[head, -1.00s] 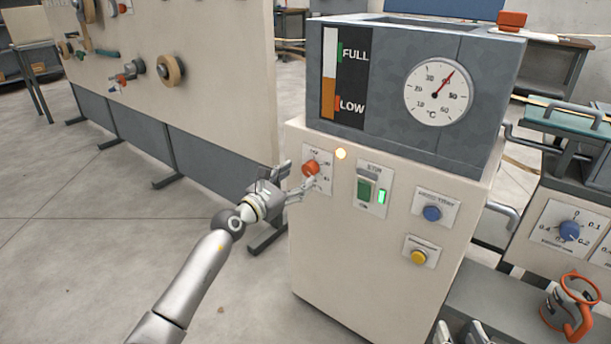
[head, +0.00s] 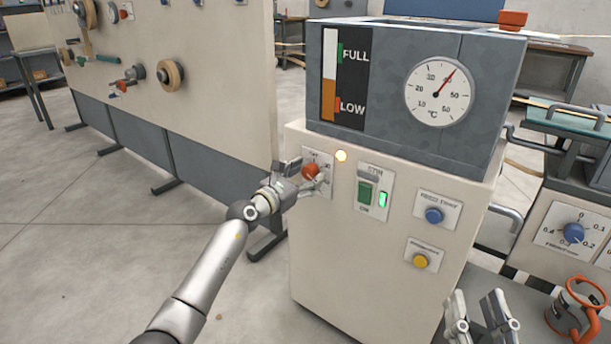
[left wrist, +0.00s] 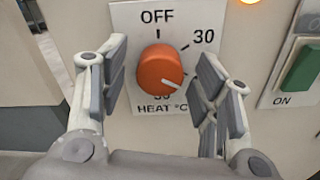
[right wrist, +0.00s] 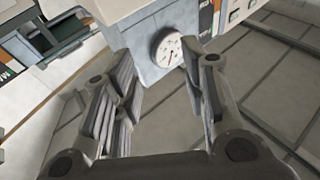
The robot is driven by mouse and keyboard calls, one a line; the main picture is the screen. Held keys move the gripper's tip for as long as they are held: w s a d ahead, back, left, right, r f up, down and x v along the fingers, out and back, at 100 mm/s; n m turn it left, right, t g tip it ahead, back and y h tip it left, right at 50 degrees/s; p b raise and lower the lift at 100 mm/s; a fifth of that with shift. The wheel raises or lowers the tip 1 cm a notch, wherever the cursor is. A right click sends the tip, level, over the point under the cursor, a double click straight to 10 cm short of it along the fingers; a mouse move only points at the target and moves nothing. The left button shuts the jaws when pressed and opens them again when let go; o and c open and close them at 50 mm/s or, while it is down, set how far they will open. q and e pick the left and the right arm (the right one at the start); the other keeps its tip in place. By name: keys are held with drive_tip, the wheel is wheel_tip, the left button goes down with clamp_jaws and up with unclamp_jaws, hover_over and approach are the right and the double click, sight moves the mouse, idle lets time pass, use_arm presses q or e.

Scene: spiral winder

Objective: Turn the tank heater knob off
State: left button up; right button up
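The tank heater knob (head: 311,172) is a round orange-red dial on a white plate on the cabinet front. In the left wrist view the knob (left wrist: 160,70) has OFF above it, 30 at upper right and HEAT °C below. Its white pointer line points to the lower right, away from OFF. My left gripper (head: 305,178) is open, with one finger on each side of the knob; a gap shows at the left finger, and contact at the right one is unclear. My right gripper (head: 478,306) is open and empty at the lower right.
A lit amber lamp (head: 341,155) sits just above right of the knob. A green switch (head: 366,193), blue button (head: 433,215) and yellow button (head: 420,261) are farther right. The tank with its thermometer dial (head: 438,91) stands above. A large panel (head: 190,70) stands left.

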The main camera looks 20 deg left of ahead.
use_arm(q)
drive_tip(key=c, duration=1)
